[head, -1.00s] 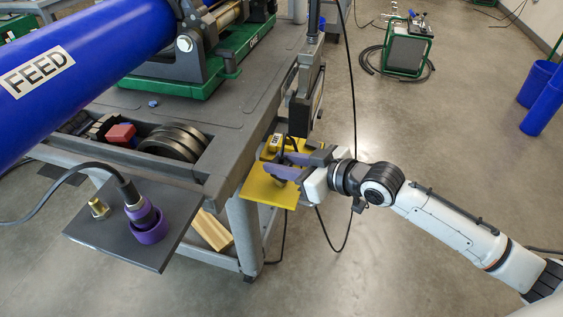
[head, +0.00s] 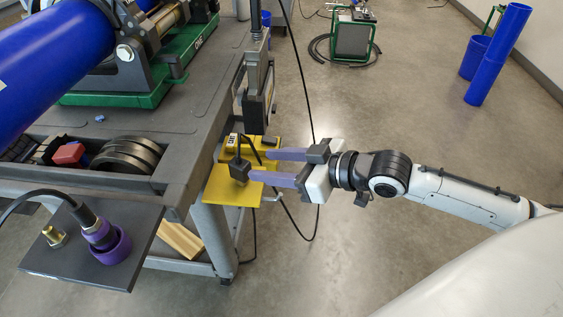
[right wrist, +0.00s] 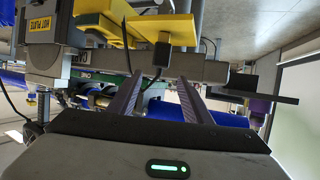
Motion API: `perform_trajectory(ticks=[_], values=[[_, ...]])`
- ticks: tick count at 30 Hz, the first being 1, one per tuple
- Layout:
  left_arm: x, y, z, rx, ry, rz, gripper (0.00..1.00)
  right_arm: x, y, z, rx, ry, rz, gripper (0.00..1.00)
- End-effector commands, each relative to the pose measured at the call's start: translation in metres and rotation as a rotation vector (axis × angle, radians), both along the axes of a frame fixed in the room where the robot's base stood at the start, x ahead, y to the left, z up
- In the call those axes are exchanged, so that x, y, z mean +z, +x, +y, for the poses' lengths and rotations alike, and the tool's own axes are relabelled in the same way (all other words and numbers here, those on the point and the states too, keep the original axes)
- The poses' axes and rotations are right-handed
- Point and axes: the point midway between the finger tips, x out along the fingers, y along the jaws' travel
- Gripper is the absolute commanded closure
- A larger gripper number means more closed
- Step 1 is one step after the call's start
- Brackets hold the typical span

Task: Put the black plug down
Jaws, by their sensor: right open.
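The black plug (head: 240,169) stands on the yellow shelf (head: 232,193) at the cart's side, with a black cord from it. My right gripper (head: 259,166) is open, its purple fingers pointing left toward the plug. In the head view the plug is by the nearer fingertip; I cannot tell whether they touch. The right wrist view shows the plug (right wrist: 161,54) beyond the open, empty fingers (right wrist: 159,78), against the yellow shelf (right wrist: 112,22). My left gripper is not in view.
A grey cart (head: 195,127) carries a blue pipe (head: 50,85) and a green-based machine. A dark plate (head: 60,262) at lower left holds a brass fitting and a connector in a purple ring. A black cable hangs behind my right gripper.

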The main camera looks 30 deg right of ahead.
Motion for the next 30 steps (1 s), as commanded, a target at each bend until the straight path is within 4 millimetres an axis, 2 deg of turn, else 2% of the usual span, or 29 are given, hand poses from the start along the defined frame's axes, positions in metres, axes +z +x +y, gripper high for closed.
perform_trajectory(ticks=[3,9,11,13,17,20,25,27,30], values=[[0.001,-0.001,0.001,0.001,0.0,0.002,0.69,0.005,-0.013,-0.009,-0.002,-0.002,0.003,0.55],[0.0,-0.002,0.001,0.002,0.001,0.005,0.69,0.01,-0.022,-0.015,0.0,0.0,0.001,0.55],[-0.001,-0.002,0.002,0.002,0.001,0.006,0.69,0.007,-0.024,-0.015,-0.005,0.003,0.005,0.55],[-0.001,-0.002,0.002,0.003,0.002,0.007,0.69,-0.006,-0.028,-0.014,-0.021,0.01,0.015,0.55],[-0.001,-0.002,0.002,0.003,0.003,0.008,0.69,-0.055,-0.042,-0.009,-0.084,0.023,0.057,0.55],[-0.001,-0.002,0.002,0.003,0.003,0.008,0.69,-0.101,-0.062,-0.003,-0.144,0.018,0.106,0.55],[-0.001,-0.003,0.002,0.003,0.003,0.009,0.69,-0.181,-0.116,0.016,-0.25,-0.016,0.229,0.55],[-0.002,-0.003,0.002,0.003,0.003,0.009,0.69,-0.207,-0.14,0.025,-0.285,-0.034,0.282,0.55],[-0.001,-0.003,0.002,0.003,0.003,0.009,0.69,-0.233,-0.168,0.037,-0.318,-0.06,0.342,0.55]])
